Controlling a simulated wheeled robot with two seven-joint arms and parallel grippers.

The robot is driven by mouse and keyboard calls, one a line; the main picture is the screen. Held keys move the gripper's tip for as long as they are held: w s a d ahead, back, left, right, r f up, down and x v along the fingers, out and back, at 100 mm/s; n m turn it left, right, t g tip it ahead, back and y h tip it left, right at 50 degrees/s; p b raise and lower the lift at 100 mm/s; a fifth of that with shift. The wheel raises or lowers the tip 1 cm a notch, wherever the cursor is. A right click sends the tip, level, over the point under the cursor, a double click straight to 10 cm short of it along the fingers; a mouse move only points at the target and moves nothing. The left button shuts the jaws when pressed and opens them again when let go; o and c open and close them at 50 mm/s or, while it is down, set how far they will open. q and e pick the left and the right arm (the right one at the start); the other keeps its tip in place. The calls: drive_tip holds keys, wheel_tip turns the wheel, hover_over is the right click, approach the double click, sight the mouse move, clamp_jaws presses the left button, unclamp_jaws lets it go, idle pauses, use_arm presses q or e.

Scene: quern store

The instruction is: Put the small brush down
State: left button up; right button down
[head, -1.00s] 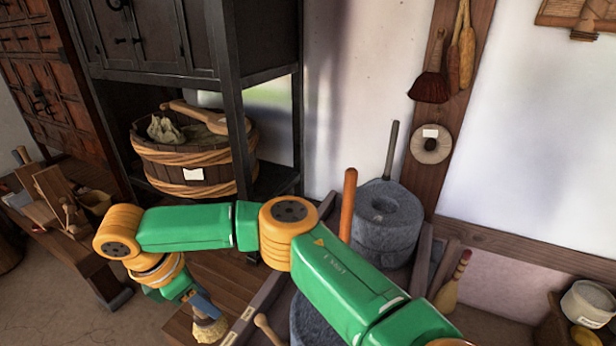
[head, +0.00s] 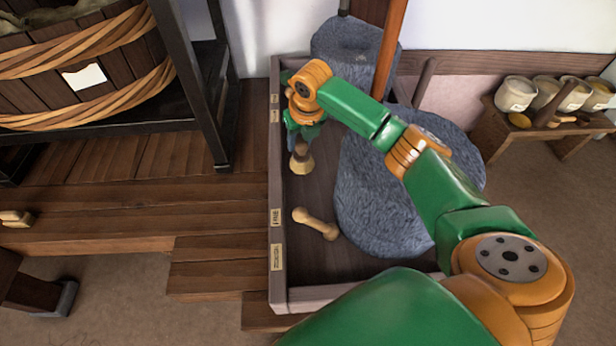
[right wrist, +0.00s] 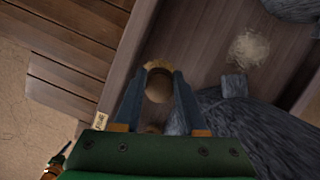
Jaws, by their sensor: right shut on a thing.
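The small brush (head: 302,160) has a pale wooden body and straw-coloured bristles. My right gripper (head: 296,143) is shut on it, with the bristle end pointing down, inside the left part of the wooden tray (head: 280,180). In the right wrist view the brush (right wrist: 158,86) sits between the two blue-grey fingers (right wrist: 158,78). Whether its bristles touch the tray floor I cannot tell. A small green and orange part of what looks like my left arm (right wrist: 57,162) shows at the lower left there; its jaws cannot be made out.
A grey quern stone (head: 375,205) fills the tray's right side; another stone (head: 345,50) stands behind. A wooden dumbbell-shaped tool (head: 316,223) lies nearer in the tray. A pale patch (right wrist: 248,47) lies on the tray floor. Labels (head: 276,217) mark the left rim. Jars (head: 515,94) stand far right.

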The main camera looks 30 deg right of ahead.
sight(302, 165)
wheel_tip(302, 165, down, 9)
drive_tip(key=shift+s+d+r+b, duration=0.1)
drive_tip(key=shift+s+r+b, duration=0.05)
drive_tip(key=shift+b, duration=0.9)
drive_tip(key=shift+f, duration=0.25)
drive_tip(key=shift+r, duration=0.1)
drive_tip(key=shift+c, duration=2.3)
unclamp_jaws()
use_arm(q)
drive_tip(key=shift+w+a+f, duration=0.25)
drive_tip(key=shift+w+f, duration=0.1)
drive_tip(key=shift+f, duration=0.2)
drive_tip(key=shift+w+a+f, duration=0.2)
drive_tip(key=shift+w+f, duration=0.15)
drive_tip(key=shift+f, duration=0.2)
drive_tip(key=shift+s, duration=0.1)
use_arm(e)
drive_tip(key=p+v, duration=0.2)
drive_tip(key=v, duration=0.4)
drive_tip(key=p+v, duration=0.2)
drive_tip(key=v, duration=0.4)
use_arm(q)
drive_tip(key=r, duration=0.1)
drive_tip(key=s+d+r, duration=0.2)
drive_tip(key=r, duration=0.1)
drive_tip(key=shift+a, duration=0.1)
